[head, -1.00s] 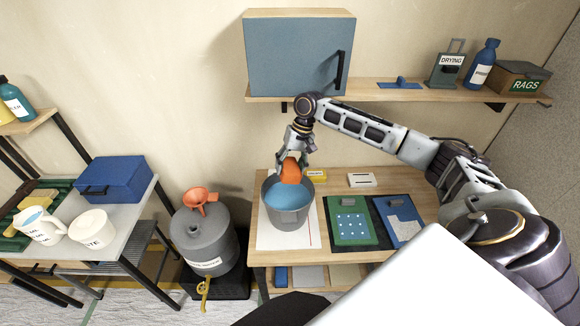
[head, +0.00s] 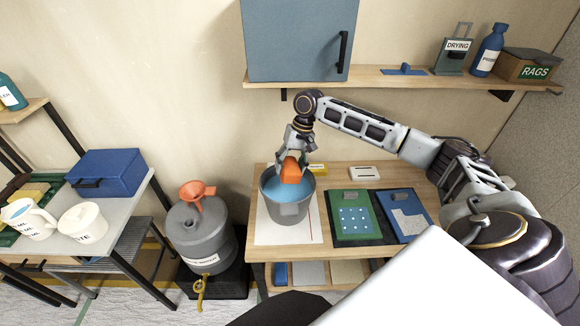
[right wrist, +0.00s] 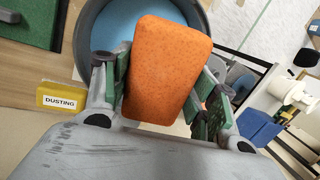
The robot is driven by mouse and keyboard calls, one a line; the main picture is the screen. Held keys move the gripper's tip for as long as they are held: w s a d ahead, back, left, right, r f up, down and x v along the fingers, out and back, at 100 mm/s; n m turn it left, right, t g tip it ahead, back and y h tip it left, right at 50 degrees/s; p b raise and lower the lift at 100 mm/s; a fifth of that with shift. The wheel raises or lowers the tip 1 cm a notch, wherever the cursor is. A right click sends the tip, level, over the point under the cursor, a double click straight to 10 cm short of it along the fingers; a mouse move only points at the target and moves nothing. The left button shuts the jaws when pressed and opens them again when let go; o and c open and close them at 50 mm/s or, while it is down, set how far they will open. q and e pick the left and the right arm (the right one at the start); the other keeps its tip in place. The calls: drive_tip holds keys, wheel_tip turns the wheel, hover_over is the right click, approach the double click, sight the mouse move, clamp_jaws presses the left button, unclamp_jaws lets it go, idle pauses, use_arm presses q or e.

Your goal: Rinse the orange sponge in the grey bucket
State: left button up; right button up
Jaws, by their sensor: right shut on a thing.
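The orange sponge (head: 292,170) is at the back rim of the grey bucket (head: 290,211), over the blue water (head: 282,191). My right gripper (head: 294,158) is shut on the sponge from above. In the right wrist view the sponge (right wrist: 168,70) sits between the green-padded fingers, with the bucket (right wrist: 90,35) and blue water (right wrist: 130,25) beyond it. I cannot tell whether the sponge's lower end touches the water. The bucket stands upright on a white sheet on the wooden table. My left gripper is not in view.
A yellow block marked DUSTING (right wrist: 62,97) lies beside the bucket. Green (head: 353,215) and blue (head: 404,213) clipboards lie to its right. A grey drum with an orange funnel (head: 197,189) stands left of the table. A shelf and blue cabinet (head: 295,40) hang above.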

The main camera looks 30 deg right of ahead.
drive_tip(key=shift+f, duration=2.7)
drive_tip(key=shift+f, duration=1.5)
drive_tip(key=shift+a, duration=0.1)
drive_tip(key=shift+a+r, duration=0.1)
drive_tip(key=shift+a, duration=1.2)
drive_tip(key=d, duration=0.5)
drive_tip(key=shift+d, duration=0.2)
drive_tip(key=shift+a, duration=2.65)
